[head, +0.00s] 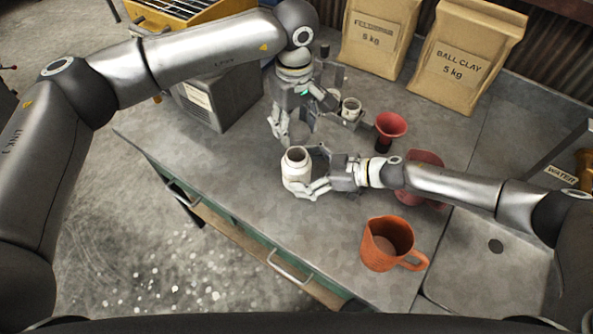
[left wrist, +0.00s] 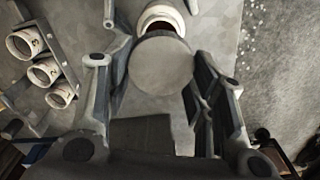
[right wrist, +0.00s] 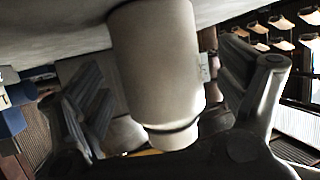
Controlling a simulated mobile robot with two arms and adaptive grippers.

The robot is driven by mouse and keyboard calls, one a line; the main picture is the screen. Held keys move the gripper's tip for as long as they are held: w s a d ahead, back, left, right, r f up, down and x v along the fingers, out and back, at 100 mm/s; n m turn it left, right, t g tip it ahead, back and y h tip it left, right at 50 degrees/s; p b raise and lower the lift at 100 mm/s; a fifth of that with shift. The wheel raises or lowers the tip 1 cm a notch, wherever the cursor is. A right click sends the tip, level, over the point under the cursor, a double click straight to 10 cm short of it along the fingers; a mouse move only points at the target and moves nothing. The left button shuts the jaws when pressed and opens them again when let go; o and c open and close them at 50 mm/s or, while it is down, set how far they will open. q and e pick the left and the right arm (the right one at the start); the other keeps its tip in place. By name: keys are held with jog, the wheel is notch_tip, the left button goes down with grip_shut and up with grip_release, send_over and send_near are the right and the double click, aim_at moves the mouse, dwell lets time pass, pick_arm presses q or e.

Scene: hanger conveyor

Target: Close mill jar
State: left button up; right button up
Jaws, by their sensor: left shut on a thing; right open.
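The mill jar (head: 297,176) is a white jar standing upright and open-mouthed on the grey bench. Its rim and reddish inside show at the top of the left wrist view (left wrist: 162,16). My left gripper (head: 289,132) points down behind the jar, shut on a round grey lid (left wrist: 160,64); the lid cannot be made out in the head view. The lid is apart from the bench, held between the fingers. My right gripper (head: 312,172) is open, low at the jar's right side, with its fingers on either side of the jar (right wrist: 157,65). Finger contact cannot be told.
An orange jug (head: 380,247) stands in front, right of the jar. A red funnel (head: 391,125) and a rack of small jars (left wrist: 45,70) are behind. The bench's front left is clear.

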aim_at(295, 153)
jog(key=shift+x, duration=0.85)
jog(key=c, duration=1.5)
pick_arm(q)
jog(key=shift+f, duration=2.5)
jog(key=shift+f, duration=0.85)
jog(key=shift+f, duration=0.6)
